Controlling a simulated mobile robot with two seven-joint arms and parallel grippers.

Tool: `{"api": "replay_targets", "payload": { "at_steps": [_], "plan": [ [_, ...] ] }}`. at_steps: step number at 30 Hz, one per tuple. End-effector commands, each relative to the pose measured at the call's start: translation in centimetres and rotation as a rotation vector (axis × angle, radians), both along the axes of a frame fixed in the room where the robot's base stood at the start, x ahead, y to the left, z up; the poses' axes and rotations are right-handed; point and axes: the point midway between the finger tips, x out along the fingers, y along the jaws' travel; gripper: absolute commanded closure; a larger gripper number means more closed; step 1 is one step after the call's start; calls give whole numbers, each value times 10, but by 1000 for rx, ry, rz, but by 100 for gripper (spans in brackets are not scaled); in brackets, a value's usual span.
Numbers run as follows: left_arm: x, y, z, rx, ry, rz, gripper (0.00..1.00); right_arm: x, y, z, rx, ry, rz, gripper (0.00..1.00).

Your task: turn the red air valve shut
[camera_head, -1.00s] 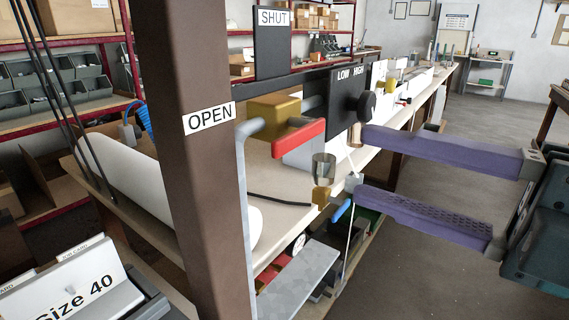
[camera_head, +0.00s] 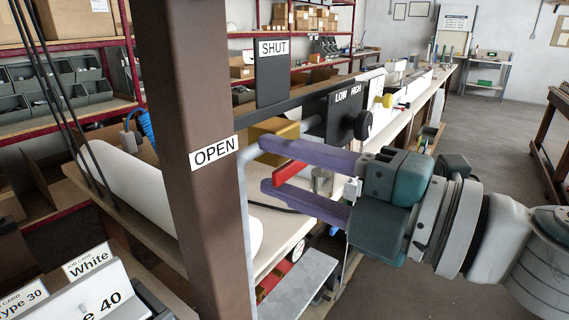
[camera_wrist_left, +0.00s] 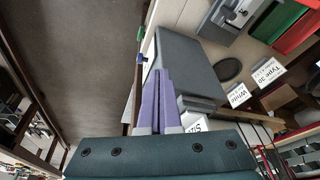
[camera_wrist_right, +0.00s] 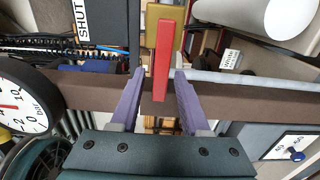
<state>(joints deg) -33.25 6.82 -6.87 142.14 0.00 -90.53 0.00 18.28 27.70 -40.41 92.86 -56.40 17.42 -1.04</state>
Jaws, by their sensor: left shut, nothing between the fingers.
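The red valve handle (camera_head: 290,173) sticks out from a brass valve body (camera_head: 272,141) beside the brown post, near the OPEN label (camera_head: 214,152). The SHUT label (camera_head: 273,47) is on a dark plate above. My right gripper (camera_head: 264,165) is open, with its purple fingers above and below the handle in the head view. In the right wrist view the red handle (camera_wrist_right: 161,62) lies between the open fingertips (camera_wrist_right: 158,74), nearer the left one, with no clear contact. My left gripper (camera_wrist_left: 158,75) is shut and empty in the left wrist view; it is out of the head view.
A black LOW/HIGH regulator plate with a knob (camera_head: 363,125) stands just right of the valve. The brown post (camera_head: 188,150) is close on the left. A round dial gauge (camera_wrist_right: 22,108) shows in the right wrist view. Open floor lies to the right.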

Motion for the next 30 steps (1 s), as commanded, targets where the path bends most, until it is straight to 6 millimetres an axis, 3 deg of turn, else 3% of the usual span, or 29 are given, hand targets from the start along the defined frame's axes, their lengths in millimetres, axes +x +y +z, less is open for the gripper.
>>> {"api": "replay_targets", "payload": {
  "at_steps": [1,12,30],
  "plan": [
    [0,-1,0,-2,0,1,100,0,0,0,0,0,0,61],
    [0,-1,0,-5,1,3,100,0,0,0,0,0,0,100],
    [0,1,0,6,1,-3,100,0,-1,0,0,0,-1,100]
  ]
}}
